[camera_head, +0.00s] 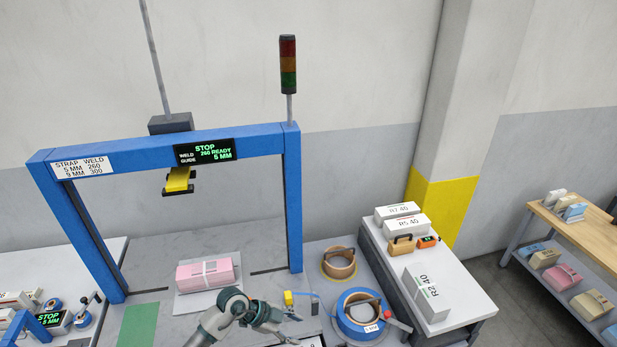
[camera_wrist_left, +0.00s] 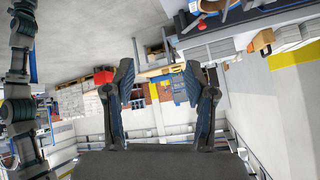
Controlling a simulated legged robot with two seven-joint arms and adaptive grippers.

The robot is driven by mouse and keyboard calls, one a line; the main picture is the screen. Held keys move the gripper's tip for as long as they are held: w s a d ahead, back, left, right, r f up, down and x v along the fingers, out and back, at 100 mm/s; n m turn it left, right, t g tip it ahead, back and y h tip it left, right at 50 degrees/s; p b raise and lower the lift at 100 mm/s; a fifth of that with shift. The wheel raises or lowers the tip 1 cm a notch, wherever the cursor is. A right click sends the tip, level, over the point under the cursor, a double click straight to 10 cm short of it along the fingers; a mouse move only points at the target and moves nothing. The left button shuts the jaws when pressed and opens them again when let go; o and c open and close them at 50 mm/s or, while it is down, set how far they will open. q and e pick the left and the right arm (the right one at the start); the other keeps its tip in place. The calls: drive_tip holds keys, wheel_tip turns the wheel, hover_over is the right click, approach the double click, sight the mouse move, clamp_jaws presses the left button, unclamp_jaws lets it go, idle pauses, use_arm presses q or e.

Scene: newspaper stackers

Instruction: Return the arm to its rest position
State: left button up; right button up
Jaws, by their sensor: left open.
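My left arm (camera_head: 229,306) is at the bottom middle of the head view, in front of the pink strapped bundle. My left gripper (camera_head: 293,325) is at the bottom edge, to the right of the arm's bend, partly cut off. In the left wrist view the two fingers of the left gripper (camera_wrist_left: 158,85) stand apart with nothing between them. My right gripper does not show in either view.
A blue strapping frame (camera_head: 293,200) stands over the grey table. A pink bundle (camera_head: 208,272) lies on a pale sheet there. Strap coils (camera_head: 338,262) and (camera_head: 361,313) stand to the right. A side bench (camera_head: 455,282) holds white boxes (camera_head: 398,212).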

use_arm(q)
drive_tip(key=s+d+r+m+t+h, duration=0.1)
drive_tip(key=s+d+r+t+h, duration=0.15)
drive_tip(key=d+r+h, duration=0.4)
drive_tip(key=w+a+r+n+t, duration=0.2)
drive_tip(key=a+r+n+t, duration=0.4)
drive_tip(key=r+n+t, duration=0.5)
drive_tip(key=s+a+f+n+y, duration=0.3)
drive_tip(key=a+f+n+y, duration=0.2)
drive_tip(key=a+f+y, duration=0.35)
drive_tip(key=s+a+f+n+y, duration=0.3)
drive_tip(key=a+f+n+y, duration=0.3)
drive_tip(key=a+f+y, duration=0.3)
drive_tip(key=s+f+m+g+h, duration=0.1)
drive_tip(key=s+f+g, duration=0.55)
drive_tip(key=s, duration=0.45)
drive_tip(key=s+f+m+g+h, duration=0.1)
drive_tip(key=s+f+m+g, duration=0.1)
drive_tip(key=s+f+g, duration=0.65)
drive_tip(key=s+f+t, duration=0.3)
drive_tip(key=f, duration=2)
drive_tip(key=s+a+f+g+b, duration=0.1)
drive_tip(key=s+a+f, duration=0.2)
drive_tip(key=s+f, duration=1.5)
drive_tip(key=shift+s+f, duration=0.35)
drive_tip(key=shift+f, duration=0.2)
